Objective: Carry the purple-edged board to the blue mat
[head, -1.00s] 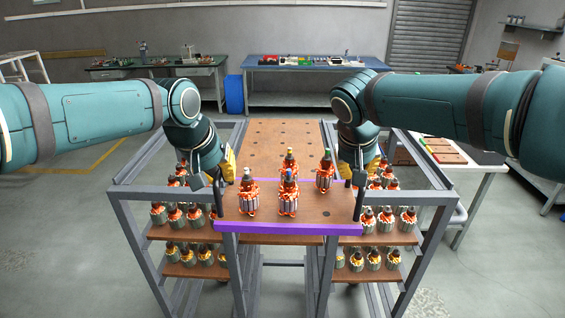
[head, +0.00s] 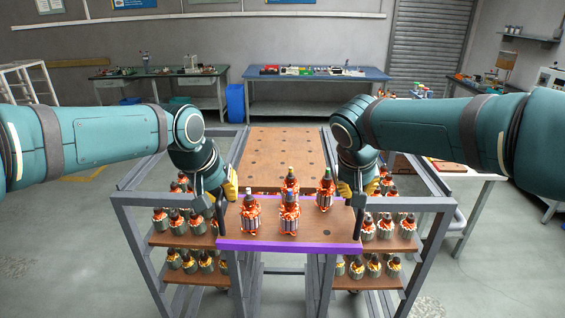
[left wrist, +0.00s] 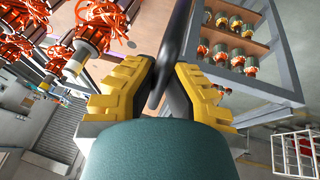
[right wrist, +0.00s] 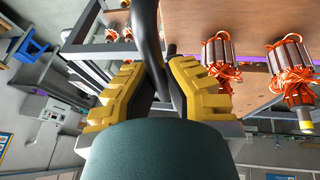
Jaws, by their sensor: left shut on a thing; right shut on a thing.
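The purple-edged board (head: 335,234) is brown, with a purple front strip (head: 290,246) and several orange-wound armatures (head: 289,212) standing on it. Its black upright handles stand at the left (head: 219,214) and right (head: 359,218). My left gripper (head: 229,188) is shut on the left handle, which also shows in the left wrist view (left wrist: 160,75). My right gripper (head: 345,189) is shut on the right handle, also in the right wrist view (right wrist: 150,45). The board is level over the front of a grey rack. I cannot make out a separate blue mat; a far bench has a blue top (head: 275,79).
The grey rack (head: 128,230) has side shelves full of armatures and a bare perforated brown panel (head: 282,160) behind the board. A white table (head: 470,173) stands right, a green bench (head: 150,72) and blue bin (head: 235,103) behind. Open floor lies left.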

